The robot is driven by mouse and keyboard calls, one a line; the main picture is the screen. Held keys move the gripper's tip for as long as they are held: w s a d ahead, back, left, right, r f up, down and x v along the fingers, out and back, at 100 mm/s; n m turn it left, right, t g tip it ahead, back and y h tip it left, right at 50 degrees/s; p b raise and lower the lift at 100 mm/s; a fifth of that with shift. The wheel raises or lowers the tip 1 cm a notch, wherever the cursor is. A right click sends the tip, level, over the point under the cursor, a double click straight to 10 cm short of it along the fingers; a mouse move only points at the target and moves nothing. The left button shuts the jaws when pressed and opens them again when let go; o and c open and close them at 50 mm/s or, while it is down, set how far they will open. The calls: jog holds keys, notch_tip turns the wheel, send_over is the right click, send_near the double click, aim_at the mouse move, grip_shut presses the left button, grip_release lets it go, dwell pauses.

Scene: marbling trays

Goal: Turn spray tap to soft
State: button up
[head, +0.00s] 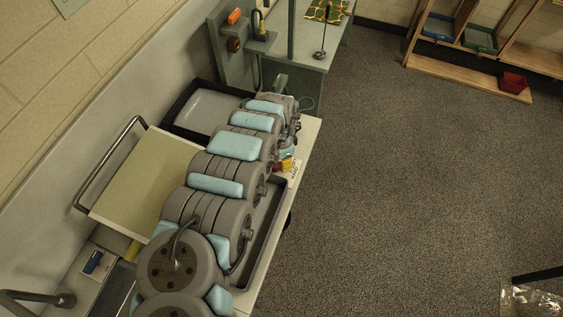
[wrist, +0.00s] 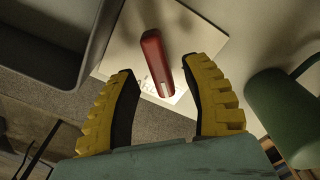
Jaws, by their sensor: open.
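A red lever (wrist: 155,62), which looks like the spray tap's handle, stands over a white plate (wrist: 122,52) in the wrist view. Dark lettering on the plate is partly hidden by the lever and cannot be read. My gripper (wrist: 161,66) is open, with one yellow ribbed finger on each side of the lever and a visible gap to both. I cannot tell how deep the lever lies between the fingers. In the head view my gripper (head: 287,164) is small at the bench's right edge, near a pale label (head: 296,173); my arm hides much there.
A grey tray wall (wrist: 90,50) is at upper left and a green cylinder (wrist: 281,115) at right in the wrist view. The head view shows a dark-rimmed tray (head: 174,127) behind my arm and a grey stand (head: 236,73) beyond.

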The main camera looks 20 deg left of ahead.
notch_tip(320, 180, up, 10)
dwell(0.8)
dwell(0.4)
